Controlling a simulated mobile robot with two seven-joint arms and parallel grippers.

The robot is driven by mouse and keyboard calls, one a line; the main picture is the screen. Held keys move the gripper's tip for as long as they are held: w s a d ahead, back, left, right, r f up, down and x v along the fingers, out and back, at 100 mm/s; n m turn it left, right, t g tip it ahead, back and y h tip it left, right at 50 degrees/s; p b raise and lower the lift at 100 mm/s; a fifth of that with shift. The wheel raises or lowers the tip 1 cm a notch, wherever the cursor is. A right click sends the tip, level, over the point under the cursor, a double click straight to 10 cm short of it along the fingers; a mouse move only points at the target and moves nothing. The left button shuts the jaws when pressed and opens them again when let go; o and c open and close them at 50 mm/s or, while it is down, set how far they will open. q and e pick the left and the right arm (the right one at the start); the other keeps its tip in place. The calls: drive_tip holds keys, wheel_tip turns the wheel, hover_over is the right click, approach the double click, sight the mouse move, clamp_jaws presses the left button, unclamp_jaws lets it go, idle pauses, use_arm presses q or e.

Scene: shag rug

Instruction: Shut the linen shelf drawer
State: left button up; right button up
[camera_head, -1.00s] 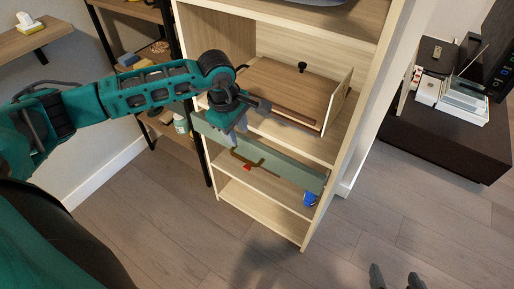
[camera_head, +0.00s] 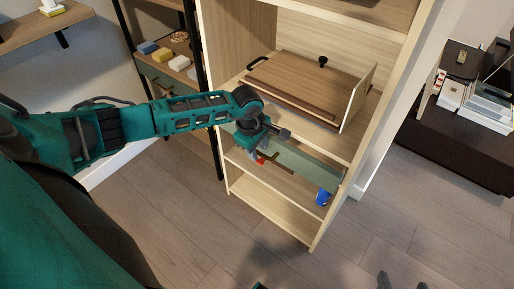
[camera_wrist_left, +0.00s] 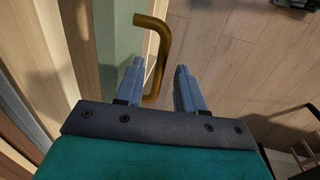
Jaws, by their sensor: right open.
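The linen shelf (camera_head: 331,215) is a tall pale wood unit in the head view. Its drawer has a grey-green front (camera_head: 310,168) below the middle board; how far it stands out is hard to tell. A brass handle (camera_head: 277,163) is on the front and is partly hidden by my left gripper (camera_head: 262,153). In the left wrist view, the fingers of my left gripper (camera_wrist_left: 160,88) are apart, with the bent brass handle (camera_wrist_left: 152,50) reaching between them and the green front (camera_wrist_left: 121,35) at the left. My right gripper (camera_head: 389,282) shows only its open fingertips at the bottom edge.
A wooden box with a black knob (camera_head: 305,82) sits on the board above the drawer. A blue item (camera_head: 322,197) and a red item (camera_head: 260,160) show near the drawer. A dark rack (camera_head: 205,115) stands left, a dark cabinet (camera_head: 460,150) right. The front floor is clear.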

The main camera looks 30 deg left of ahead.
use_arm(q)
clamp_jaws()
idle(0.3)
idle(0.4)
